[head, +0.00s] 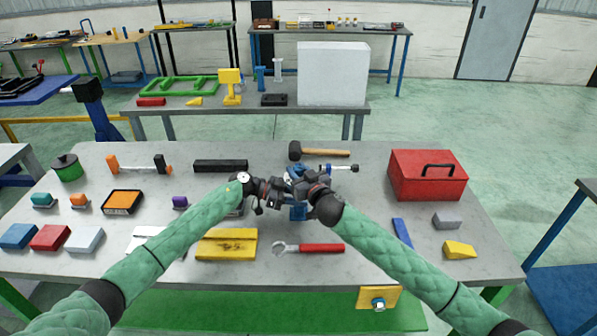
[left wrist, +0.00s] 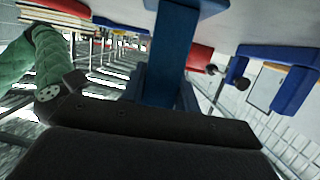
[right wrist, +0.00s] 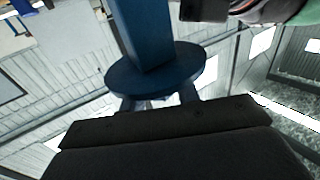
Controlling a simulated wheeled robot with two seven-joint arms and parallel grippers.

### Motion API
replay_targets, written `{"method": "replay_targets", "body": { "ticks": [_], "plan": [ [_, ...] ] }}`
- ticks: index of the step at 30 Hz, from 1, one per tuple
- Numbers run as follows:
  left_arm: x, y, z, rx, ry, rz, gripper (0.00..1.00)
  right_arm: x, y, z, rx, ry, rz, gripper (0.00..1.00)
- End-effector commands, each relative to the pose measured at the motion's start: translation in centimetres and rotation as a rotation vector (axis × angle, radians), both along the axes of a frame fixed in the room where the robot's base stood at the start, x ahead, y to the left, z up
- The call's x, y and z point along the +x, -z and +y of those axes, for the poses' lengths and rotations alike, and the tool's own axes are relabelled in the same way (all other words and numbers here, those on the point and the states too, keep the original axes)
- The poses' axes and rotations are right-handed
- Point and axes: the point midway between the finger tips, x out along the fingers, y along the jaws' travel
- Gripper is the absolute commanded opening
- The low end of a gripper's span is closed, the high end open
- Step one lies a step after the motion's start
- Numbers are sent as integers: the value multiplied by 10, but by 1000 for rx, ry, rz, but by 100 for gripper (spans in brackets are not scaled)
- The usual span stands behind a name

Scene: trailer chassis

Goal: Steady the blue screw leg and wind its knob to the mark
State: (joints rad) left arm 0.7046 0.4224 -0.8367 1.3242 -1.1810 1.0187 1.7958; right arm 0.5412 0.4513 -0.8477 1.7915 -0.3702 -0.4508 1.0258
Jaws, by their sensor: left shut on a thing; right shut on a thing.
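The blue screw leg (head: 298,212) stands near the middle of the grey bench, mostly hidden behind my two grippers in the head view. My left gripper (head: 285,188) comes from the left and is shut on its blue post, which fills the top middle of the left wrist view (left wrist: 175,50). My right gripper (head: 302,178) comes from the right and is shut at the leg's round blue knob. This knob shows as a wide disc in the right wrist view (right wrist: 155,75), with the square blue post beyond it. I cannot make out the mark.
A wooden-handled mallet (head: 320,153) and a dark-knobbed rod (head: 343,168) lie just behind the grippers. A red toolbox (head: 427,177) stands at right.

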Motion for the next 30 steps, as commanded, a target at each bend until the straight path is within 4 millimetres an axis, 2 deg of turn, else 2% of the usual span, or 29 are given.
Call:
{"method": "replay_targets", "body": {
  "ticks": [15, 30],
  "plan": [
    [-2, 0, -3, -1, 4, 0, 0, -1, 1, 2, 4, 189, 3, 9],
    [-1, 0, -2, -1, 3, 0, 0, -1, 4, -1, -1, 230, 7, 9]
  ]
}}
